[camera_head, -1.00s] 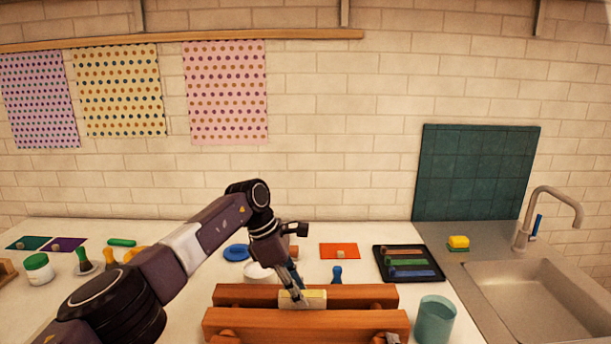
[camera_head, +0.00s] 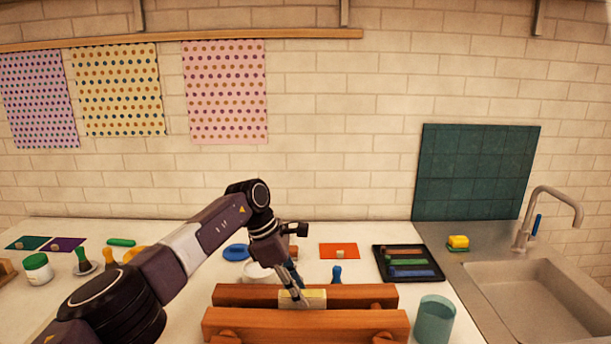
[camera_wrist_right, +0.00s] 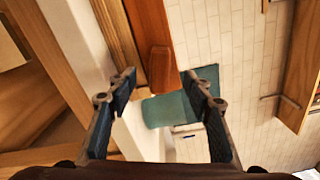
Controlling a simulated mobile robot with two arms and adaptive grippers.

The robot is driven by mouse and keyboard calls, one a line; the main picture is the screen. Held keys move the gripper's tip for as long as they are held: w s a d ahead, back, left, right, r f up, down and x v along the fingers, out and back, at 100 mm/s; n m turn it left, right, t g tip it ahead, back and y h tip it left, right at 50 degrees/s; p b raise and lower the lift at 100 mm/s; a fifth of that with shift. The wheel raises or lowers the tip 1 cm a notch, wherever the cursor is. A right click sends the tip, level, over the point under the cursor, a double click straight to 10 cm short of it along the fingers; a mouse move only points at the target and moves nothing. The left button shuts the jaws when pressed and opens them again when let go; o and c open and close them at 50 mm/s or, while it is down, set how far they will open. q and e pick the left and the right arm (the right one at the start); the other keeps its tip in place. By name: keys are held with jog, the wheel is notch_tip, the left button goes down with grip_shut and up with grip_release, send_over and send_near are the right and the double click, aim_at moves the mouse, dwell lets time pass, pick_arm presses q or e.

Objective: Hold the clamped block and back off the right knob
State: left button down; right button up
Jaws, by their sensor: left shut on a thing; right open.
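A wooden clamp with two long jaws (camera_head: 245,322) stands at the front of the table. A pale yellowish block (camera_head: 316,299) sits between the jaws. My left gripper (camera_head: 300,299) is shut on the block from above. The right knob (camera_head: 384,338) shows at the front jaw's right end, cut by the lower edge of the head view. In the right wrist view my right gripper (camera_wrist_right: 158,78) is open and empty, with the orange-brown knob (camera_wrist_right: 160,66) appearing between its fingertips. I cannot tell how far ahead the knob is. The right gripper is out of the head view.
A teal cup (camera_head: 434,320) stands close to the clamp's right end. It also shows in the right wrist view (camera_wrist_right: 168,108). The sink (camera_head: 540,300) is at right.

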jog(key=shift+s, duration=0.55)
jog(key=shift+s, duration=0.1)
jog(key=s+d, duration=0.5)
jog(key=shift+s, duration=0.4)
pick_arm(q)
jog(key=shift+r, duration=0.35)
pick_arm(e)
jog(key=shift+r, duration=0.15)
pick_arm(q)
jog(key=shift+r+p, duration=0.9)
jog(key=shift+r, duration=0.4)
jog(key=shift+r+p, duration=1.85)
jog(key=shift+r, duration=0.95)
pick_arm(e)
jog(key=shift+r, duration=2.65)
pick_arm(q)
jog(key=shift+s+f, duration=0.1)
pick_arm(e)
jog(key=shift+f, duration=0.1)
